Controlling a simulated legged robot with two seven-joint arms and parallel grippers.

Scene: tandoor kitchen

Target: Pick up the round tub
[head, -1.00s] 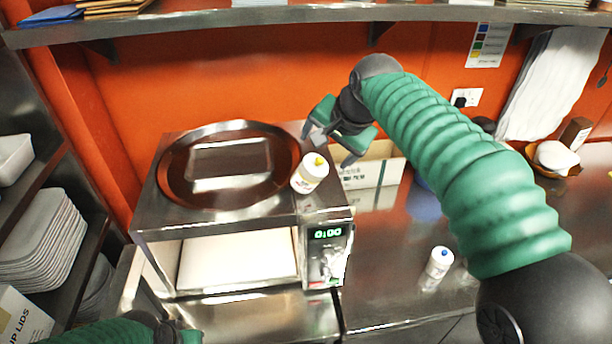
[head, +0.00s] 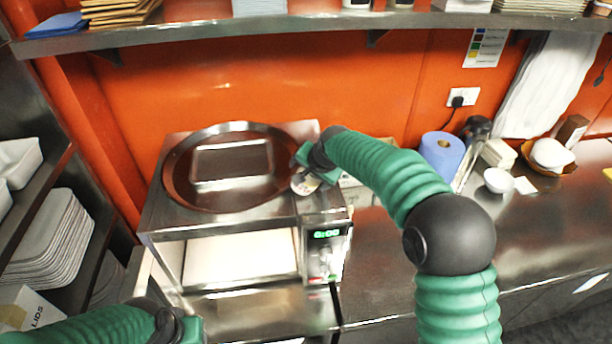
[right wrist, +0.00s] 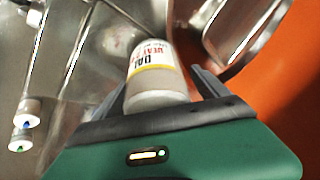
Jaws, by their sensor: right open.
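The round tub (head: 303,185) is white and stands on the right end of the steel oven's top. In the right wrist view the tub (right wrist: 155,72), with a printed label and a yellowish band, is between my right gripper's two dark fingers. My right gripper (head: 306,177) is open around it, and its hand hides part of the tub in the head view. Whether the fingers touch the tub cannot be told. My left gripper (head: 180,325) is at the lower left, away from the tub; its fingers are not clear.
The steel oven (head: 165,222) carries a large round brown tray (head: 185,195) left of the tub. A blue roll (head: 442,155) and a small white bowl (head: 498,180) stand on the counter at right. A shelf (head: 230,22) runs above.

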